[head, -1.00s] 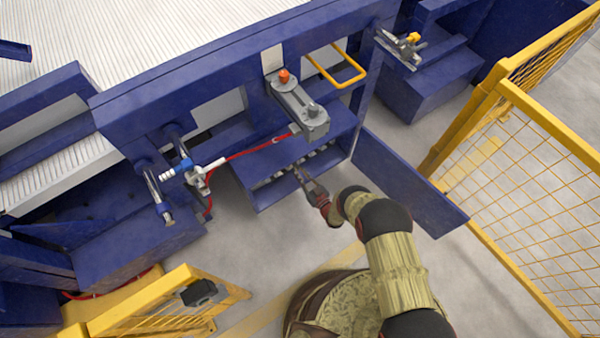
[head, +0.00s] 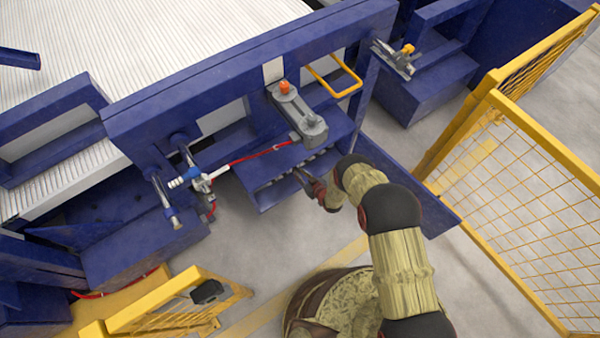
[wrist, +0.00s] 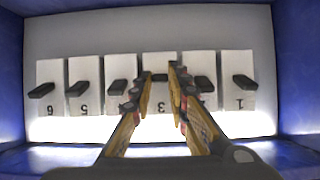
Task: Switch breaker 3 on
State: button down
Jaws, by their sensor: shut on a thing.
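The breaker box (head: 262,200) is a blue open cabinet low on the machine, with a row of breakers inside. In the wrist view, white breaker plates carry dark levers, and the numbers 6, 5, 3 and 1 can be read. Breaker 3 (wrist: 160,102) is in the middle of the picture. Its dark lever (wrist: 160,77) sits between my fingertips, higher in the picture than the neighbouring levers. My gripper (wrist: 160,70) is shut on this lever. My fingers partly cover breakers 4 and 2. In the head view my gripper (head: 299,176) reaches into the box opening.
The blue box door (head: 440,205) hangs open on the right, partly hidden by my arm. A grey unit with an orange button (head: 285,87) and a yellow handle (head: 350,82) are above the box. A yellow mesh fence (head: 520,170) stands at right. Box walls enclose my gripper closely.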

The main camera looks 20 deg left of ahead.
jog(key=shift+w+a+r+g+h, duration=0.15)
jog(key=shift+r+g+h, duration=0.3)
jog(key=shift+g+h, duration=0.3)
jog(key=shift+w+a+r+g+h, duration=0.1)
jog(key=shift+r+g+h, duration=0.4)
jog(key=shift+h, duration=0.35)
jog(key=c, duration=1.8)
grip_release()
jog(key=shift+f, duration=0.1)
jog(key=shift+o, duration=0.4)
jog(key=v, duration=1.2)
jog(key=shift+a, duration=0.1)
